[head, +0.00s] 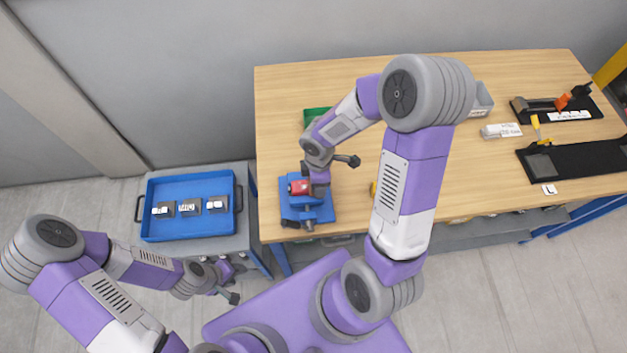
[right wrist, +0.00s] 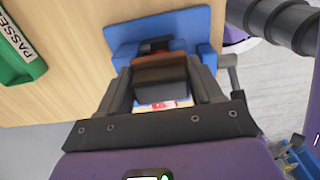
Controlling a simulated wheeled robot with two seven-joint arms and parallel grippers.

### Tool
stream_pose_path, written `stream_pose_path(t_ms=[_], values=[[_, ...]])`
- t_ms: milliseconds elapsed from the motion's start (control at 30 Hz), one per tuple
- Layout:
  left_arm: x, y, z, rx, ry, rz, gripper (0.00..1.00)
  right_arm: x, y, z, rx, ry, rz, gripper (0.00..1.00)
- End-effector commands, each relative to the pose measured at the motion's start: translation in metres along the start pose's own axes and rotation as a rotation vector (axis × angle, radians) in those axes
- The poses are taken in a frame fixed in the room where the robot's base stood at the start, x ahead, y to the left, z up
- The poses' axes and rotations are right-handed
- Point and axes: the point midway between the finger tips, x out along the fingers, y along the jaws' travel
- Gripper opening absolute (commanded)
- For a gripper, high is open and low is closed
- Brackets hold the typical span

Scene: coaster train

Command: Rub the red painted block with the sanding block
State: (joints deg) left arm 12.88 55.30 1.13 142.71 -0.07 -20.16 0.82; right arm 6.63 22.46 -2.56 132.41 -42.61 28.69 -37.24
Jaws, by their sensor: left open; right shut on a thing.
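The red painted block (head: 299,187) sits in a blue fixture (head: 322,213) at the left front of the bench. My right gripper (head: 316,184) is directly over this fixture. In the right wrist view its fingers (right wrist: 160,88) are shut on a brown, dark-edged block, seemingly the sanding block (right wrist: 160,72). The blue fixture (right wrist: 200,22) shows behind it. The gripper largely hides the red block there, so I cannot tell whether the two touch. My left gripper (head: 232,297) is open and empty, low and left of the bench, near the grey cart.
A blue tray (head: 188,230) with several labelled pieces stands on the cart at left. Black tool trays (head: 575,158) and a grey bin (head: 481,100) are at right. Mid-bench is mostly clear.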

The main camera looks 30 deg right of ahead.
Motion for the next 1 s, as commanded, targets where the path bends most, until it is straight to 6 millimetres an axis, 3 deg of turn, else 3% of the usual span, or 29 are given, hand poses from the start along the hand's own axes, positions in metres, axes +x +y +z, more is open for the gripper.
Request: stream_pose_path(t_ms=[33,100,600,1000], values=[[-0.008,0.003,0.000,0.000,0.001,0.000,0.43,-0.016,0.001,-0.002,-0.002,0.003,0.005,0.37],[-0.014,0.005,0.000,0.000,0.001,0.000,0.43,-0.027,0.000,-0.002,-0.005,0.003,0.001,0.37],[-0.050,0.019,0.002,0.000,0.001,0.000,0.43,-0.071,0.001,-0.007,-0.017,0.003,0.001,0.37],[-0.056,0.021,0.002,0.000,0.001,0.000,0.43,-0.080,0.001,-0.008,-0.019,0.002,0.000,0.37]])
